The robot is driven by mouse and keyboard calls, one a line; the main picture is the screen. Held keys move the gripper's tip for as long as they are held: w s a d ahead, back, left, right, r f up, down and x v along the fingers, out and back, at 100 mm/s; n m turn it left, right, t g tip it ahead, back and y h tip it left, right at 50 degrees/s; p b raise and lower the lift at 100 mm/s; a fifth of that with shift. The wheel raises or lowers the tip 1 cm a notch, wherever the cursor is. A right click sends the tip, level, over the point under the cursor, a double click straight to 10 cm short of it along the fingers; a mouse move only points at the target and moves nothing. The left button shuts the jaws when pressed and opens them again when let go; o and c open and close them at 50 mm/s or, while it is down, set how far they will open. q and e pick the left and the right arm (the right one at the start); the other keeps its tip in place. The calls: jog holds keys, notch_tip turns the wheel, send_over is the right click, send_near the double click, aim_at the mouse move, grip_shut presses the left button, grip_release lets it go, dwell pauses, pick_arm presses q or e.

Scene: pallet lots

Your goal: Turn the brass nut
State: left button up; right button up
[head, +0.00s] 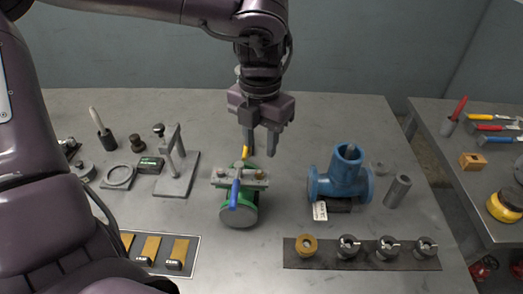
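A brass-coloured ring-shaped nut (306,246) lies at the left end of a dark strip at the front of the table. A green valve (240,215) with a blue lever (235,193) and a yellow handle end stands at the table's middle. A grey bar across its top carries small brass-coloured fittings (259,175), too small to make out clearly. My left gripper (261,152) points down above and just behind the valve. Its two fingers are apart with nothing seen between them. My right gripper is not in view.
A blue pipe fitting (343,178) and a grey cylinder (398,191) stand right of the valve. Several dark round parts share the dark strip (330,263). A grey clamp stand (176,175) is on the left. A side table (440,135) holds tools.

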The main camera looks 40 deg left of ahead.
aim_at(260, 171)
pick_arm(q)
notch_tip(260, 171, down, 7)
jog(key=shift+s+d+f, duration=0.1)
jog(key=shift+s, duration=0.05)
grip_shut()
dwell(0.4)
